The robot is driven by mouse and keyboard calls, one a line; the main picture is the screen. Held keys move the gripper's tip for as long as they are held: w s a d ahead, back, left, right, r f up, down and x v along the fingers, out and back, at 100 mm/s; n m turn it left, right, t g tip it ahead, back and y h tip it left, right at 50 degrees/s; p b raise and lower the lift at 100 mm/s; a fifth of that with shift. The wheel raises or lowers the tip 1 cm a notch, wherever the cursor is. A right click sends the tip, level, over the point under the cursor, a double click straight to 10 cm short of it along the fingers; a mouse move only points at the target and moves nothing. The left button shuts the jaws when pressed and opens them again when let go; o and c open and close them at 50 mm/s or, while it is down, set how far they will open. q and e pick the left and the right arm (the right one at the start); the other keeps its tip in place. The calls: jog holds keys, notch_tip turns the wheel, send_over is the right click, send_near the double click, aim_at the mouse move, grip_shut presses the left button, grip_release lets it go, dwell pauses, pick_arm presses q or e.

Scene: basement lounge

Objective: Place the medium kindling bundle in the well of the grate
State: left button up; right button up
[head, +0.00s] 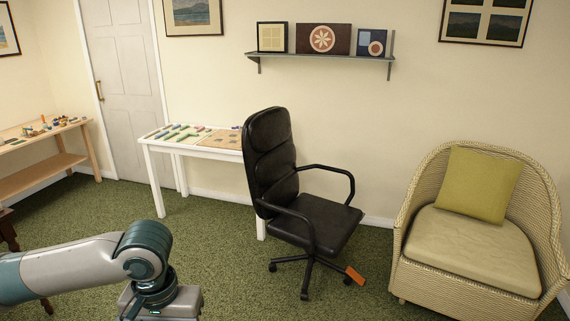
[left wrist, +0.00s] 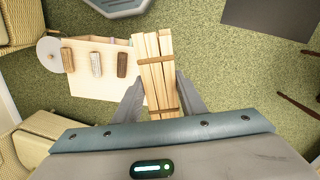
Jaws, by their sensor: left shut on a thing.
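In the left wrist view my left gripper (left wrist: 159,84) is shut on a bundle of pale wooden sticks (left wrist: 153,55). Two brown bands cross the bundle, which points away from the palm, with a finger on either side. It is held above the floor, beside the right edge of a pale table (left wrist: 90,89). I cannot tell its size class, as no other bundle like it shows. No grate can be made out in either view. In the head view only my left arm shows, at the lower left, with its gripper out of frame. My right gripper is in neither view.
A grey angular object (left wrist: 118,6) and a dark flat area (left wrist: 268,18) lie beyond. The head view shows a black office chair (head: 318,228), a wicker armchair (head: 416,238) and a white table (head: 215,152).

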pick_arm(q)
jog(key=s+f, duration=0.4)
jog(key=f, duration=1.1)
jog(key=shift+a, duration=0.15)
